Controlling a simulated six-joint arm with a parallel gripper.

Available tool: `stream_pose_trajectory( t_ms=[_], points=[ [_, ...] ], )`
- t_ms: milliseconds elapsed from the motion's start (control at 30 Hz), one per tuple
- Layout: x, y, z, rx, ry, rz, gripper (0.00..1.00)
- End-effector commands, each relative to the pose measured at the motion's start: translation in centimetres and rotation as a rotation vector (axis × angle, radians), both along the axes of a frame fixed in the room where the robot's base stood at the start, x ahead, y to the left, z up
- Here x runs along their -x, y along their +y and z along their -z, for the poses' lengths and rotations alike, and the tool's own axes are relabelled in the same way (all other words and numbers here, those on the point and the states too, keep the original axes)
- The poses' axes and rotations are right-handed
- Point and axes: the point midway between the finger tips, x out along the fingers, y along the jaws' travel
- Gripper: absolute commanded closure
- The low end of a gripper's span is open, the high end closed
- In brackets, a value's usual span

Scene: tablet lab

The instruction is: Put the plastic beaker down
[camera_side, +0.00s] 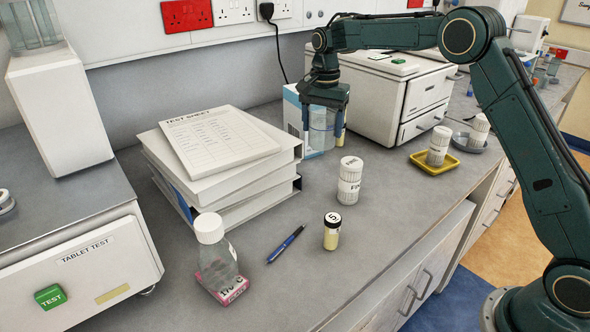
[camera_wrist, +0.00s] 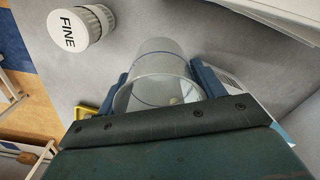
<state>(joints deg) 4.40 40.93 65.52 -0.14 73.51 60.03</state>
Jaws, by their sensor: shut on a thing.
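The plastic beaker (camera_side: 322,129) is clear and stands upright between the fingers of my gripper (camera_side: 324,133) in the side view. In the wrist view the beaker (camera_wrist: 158,82) shows from above, with a blue line around it and a finger of my gripper (camera_wrist: 160,85) on each side. My gripper is shut on it. It is over the grey bench behind the white FINE pot (camera_side: 349,181). I cannot tell whether the beaker's base touches the bench.
A blue-and-white box (camera_side: 291,108) stands right behind the beaker. A stack of binders with a test sheet (camera_side: 222,138) is to the left. A yellow tray (camera_side: 449,163) is to the right.

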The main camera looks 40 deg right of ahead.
Motion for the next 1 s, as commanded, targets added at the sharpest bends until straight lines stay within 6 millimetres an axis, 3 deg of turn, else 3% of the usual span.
stream_pose_trajectory(
  t_ms=[100, 233, 667, 1000],
  points=[
    [0.1, 0.0, 2.3, 0.0, 0.004, 0.0, 0.54],
    [0.0, 0.0, 4.0, 0.0, 0.002, 0.0, 0.54],
    [0.0, 0.0, 5.4, 0.0, 0.001, 0.0, 0.54],
    [0.0, 0.0, 8.9, 0.0, 0.001, 0.0, 0.54]
  ],
)
